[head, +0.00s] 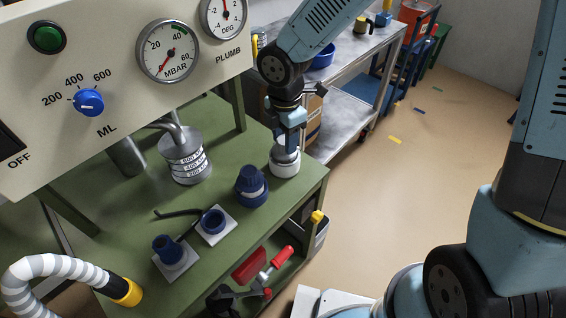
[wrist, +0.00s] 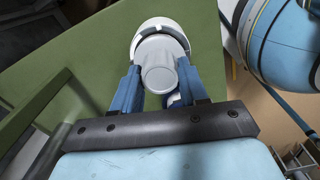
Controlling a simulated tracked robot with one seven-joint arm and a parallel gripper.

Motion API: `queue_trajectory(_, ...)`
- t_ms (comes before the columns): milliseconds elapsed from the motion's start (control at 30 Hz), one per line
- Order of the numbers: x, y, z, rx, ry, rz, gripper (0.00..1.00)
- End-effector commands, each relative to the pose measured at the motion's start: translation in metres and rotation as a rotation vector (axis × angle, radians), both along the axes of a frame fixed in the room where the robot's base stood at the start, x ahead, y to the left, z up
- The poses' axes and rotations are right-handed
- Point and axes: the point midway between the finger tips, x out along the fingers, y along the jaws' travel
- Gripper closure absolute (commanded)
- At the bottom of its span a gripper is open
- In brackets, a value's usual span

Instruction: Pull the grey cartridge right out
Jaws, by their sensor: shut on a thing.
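The grey cartridge (wrist: 160,66) is a round, pale grey piece between my fingers in the wrist view. My gripper (head: 287,146) points down over the right corner of the green bench and is shut on it. The two blue fingers also show in the wrist view, one on each side of it (wrist: 158,88). A white round holder (head: 285,168) stands on the bench directly below, and its rim (wrist: 160,23) shows beyond the cartridge in the wrist view. The cartridge's lower part is hidden, so I cannot tell how deep it sits.
A blue-capped container (head: 251,187) stands just left of the holder. Two blue parts on white plates (head: 214,222) sit nearer the front. A metal canister (head: 185,160) stands under the gauge panel (head: 120,85). A metal trolley (head: 352,108) is behind; the floor to the right is mostly clear.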

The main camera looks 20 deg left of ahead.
Motion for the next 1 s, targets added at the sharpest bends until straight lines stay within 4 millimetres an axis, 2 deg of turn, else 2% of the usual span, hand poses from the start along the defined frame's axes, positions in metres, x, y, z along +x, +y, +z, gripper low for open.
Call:
queue_trajectory(733, 0.001, 0.0, 0.009, 0.0, -0.001, 0.0, 1.0)
queue_trajectory(1000, 0.001, 0.0, 0.022, 0.002, -0.001, -0.001, 1.0)
